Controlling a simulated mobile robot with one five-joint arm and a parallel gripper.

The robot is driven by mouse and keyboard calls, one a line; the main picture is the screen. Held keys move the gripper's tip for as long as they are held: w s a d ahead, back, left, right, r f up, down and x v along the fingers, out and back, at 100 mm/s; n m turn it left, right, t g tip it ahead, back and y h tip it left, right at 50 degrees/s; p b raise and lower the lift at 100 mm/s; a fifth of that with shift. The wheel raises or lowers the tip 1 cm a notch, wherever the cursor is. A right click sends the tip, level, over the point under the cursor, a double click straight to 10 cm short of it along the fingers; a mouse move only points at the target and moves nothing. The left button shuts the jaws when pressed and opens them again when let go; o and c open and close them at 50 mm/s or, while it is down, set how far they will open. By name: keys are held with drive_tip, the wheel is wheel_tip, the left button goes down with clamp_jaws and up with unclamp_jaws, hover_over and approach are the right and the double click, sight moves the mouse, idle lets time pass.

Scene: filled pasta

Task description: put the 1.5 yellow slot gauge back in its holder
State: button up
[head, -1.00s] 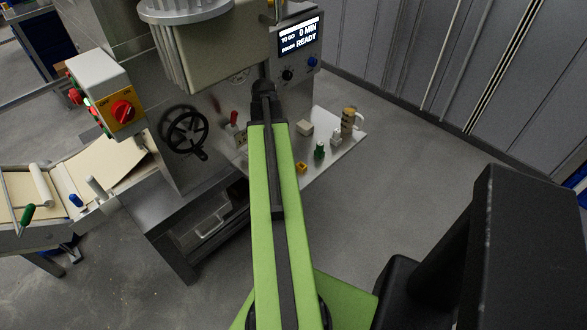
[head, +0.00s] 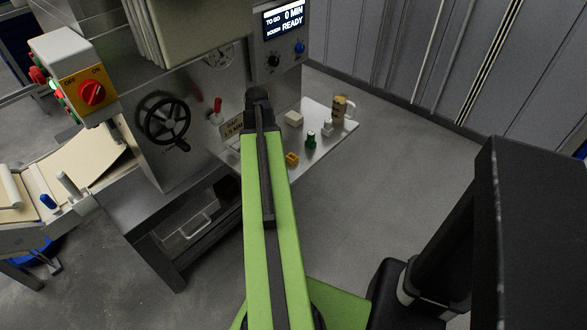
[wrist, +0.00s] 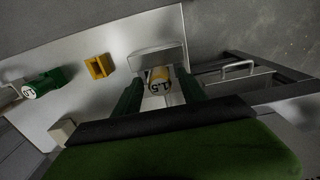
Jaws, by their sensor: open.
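The yellow slot gauge (wrist: 158,80), marked 1.5, lies between the fingers of my gripper (wrist: 161,86) in the wrist view. The gripper is open, with one dark green finger on each side. I cannot tell whether either finger touches the gauge. A small yellow-orange slotted block (wrist: 97,67), seemingly the holder, sits on the metal shelf left of the gripper. In the head view this block (head: 292,158) is right of my arm. The gauge and the fingers are hidden behind my arm there.
A green gauge (wrist: 40,86) lies farther left on the shelf (head: 335,142). A pale block (head: 294,118) and a beige-and-brown cup-like object (head: 341,108) stand there too. The machine's handwheel (head: 165,118) is left of my arm. Open floor lies right of the shelf.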

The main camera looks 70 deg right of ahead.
drive_tip(key=shift+f, duration=0.3)
clamp_jaws()
idle(0.5)
